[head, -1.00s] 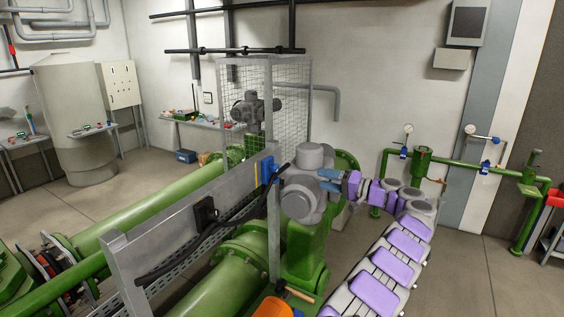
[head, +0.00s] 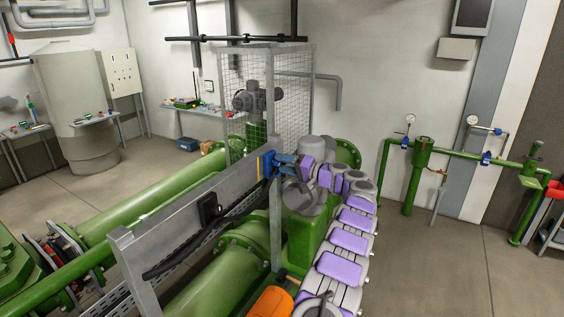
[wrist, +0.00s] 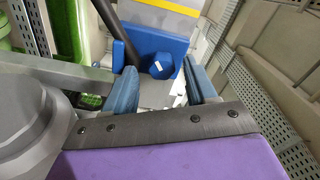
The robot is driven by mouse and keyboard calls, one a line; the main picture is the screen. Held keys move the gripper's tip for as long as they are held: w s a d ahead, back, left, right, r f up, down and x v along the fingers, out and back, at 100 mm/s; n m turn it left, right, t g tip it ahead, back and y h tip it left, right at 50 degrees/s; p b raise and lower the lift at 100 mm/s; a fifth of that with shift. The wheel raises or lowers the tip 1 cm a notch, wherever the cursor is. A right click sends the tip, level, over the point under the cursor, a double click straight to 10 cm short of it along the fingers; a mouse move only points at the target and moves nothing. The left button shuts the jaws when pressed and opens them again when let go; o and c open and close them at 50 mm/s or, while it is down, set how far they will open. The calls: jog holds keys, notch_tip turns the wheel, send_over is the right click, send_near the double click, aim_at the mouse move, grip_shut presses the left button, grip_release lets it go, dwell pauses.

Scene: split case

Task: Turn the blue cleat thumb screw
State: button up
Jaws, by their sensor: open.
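The blue cleat (head: 266,165) sits on the upper part of the grey metal panel and holds a black cable (head: 228,212). In the wrist view its blue thumb screw (wrist: 156,66) is a faceted knob with a pale mark, in front of a blue plate. My gripper (wrist: 157,78) is open, its two blue-grey fingers on either side of the knob in that view. A gap shows on each side, and I see no contact. In the head view my gripper (head: 283,159) reaches the cleat from the right; the knob itself is hidden there.
The grey panel (head: 180,224) with its perforated tray runs diagonally beside green pipes (head: 205,283). A wire mesh cage (head: 293,95) stands just behind the cleat. An orange object (head: 270,303) lies low in front. Open floor is at right.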

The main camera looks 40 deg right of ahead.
jog(key=shift+w+a, duration=0.25)
jog(key=shift+w, duration=0.3)
jog(key=shift+c, duration=0.3)
jog(key=shift+f, duration=0.1)
grip_shut()
jog(key=shift+m, duration=0.7)
jog(key=shift+f, duration=0.1)
jog(key=shift+o, duration=0.3)
grip_release()
jog(key=shift+d, duration=0.1)
